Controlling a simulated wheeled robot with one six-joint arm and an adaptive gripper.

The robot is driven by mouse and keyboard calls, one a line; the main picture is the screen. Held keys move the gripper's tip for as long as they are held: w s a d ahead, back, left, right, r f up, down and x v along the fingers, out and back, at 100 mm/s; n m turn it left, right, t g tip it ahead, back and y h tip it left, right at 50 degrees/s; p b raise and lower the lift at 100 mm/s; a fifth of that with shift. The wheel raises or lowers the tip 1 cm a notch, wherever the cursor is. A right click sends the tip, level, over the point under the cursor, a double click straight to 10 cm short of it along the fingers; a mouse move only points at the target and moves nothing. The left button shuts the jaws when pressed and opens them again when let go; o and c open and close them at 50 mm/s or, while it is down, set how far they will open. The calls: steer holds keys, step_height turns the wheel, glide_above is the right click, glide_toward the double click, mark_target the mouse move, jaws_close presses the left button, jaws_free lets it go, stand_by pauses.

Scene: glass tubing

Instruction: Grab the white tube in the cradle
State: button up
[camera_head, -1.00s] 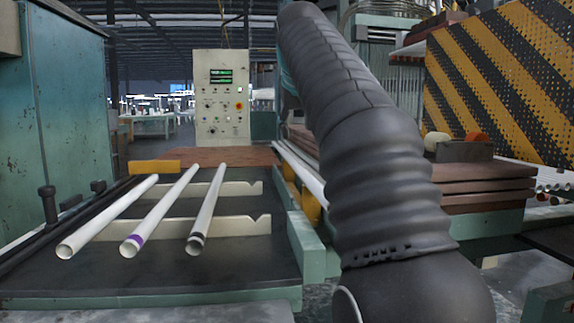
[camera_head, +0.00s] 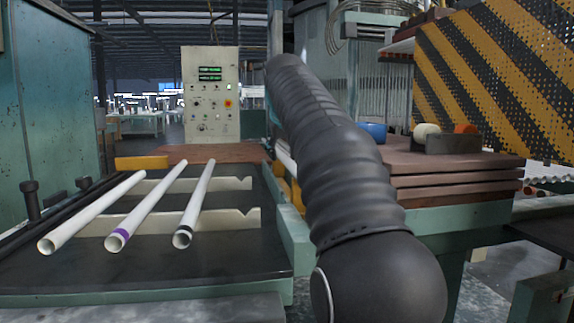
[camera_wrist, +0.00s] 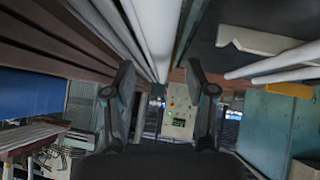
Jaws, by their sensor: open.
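Three white tubes lie across notched cream cradle rails (camera_head: 215,222) on the table in the head view: a plain left tube (camera_head: 92,212), a purple-banded middle tube (camera_head: 158,205) and a black-banded right tube (camera_head: 196,203). In the wrist view, my gripper (camera_wrist: 160,78) is open and empty, with its two fingers apart. The wrist picture is upside down. Several long white tubes (camera_wrist: 155,30) run between and beyond the fingers there, beside the wooden stack. The table tubes (camera_wrist: 285,63) show at right. In the head view my arm hides my gripper.
A control panel (camera_head: 211,95) stands behind the table. A stack of brown boards (camera_head: 455,180) with a blue roll (camera_head: 374,131) is right of my arm. A yellow block (camera_head: 141,162) lies at the table's back. A green cabinet (camera_head: 65,90) bounds the left.

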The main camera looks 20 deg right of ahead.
mark_target(286, 157)
steer(key=x, duration=0.3)
jaws_close()
stand_by(0.3)
steer(key=shift+r, duration=0.5)
step_height(286, 157, up, 4)
steer(key=shift+f+p, duration=0.2)
steer(key=shift+p, duration=0.8)
steer(key=s+d+r, duration=0.6)
steer(key=s+d, duration=0.2)
steer(key=shift+d+r, duration=0.15)
steer(key=shift+r, duration=0.05)
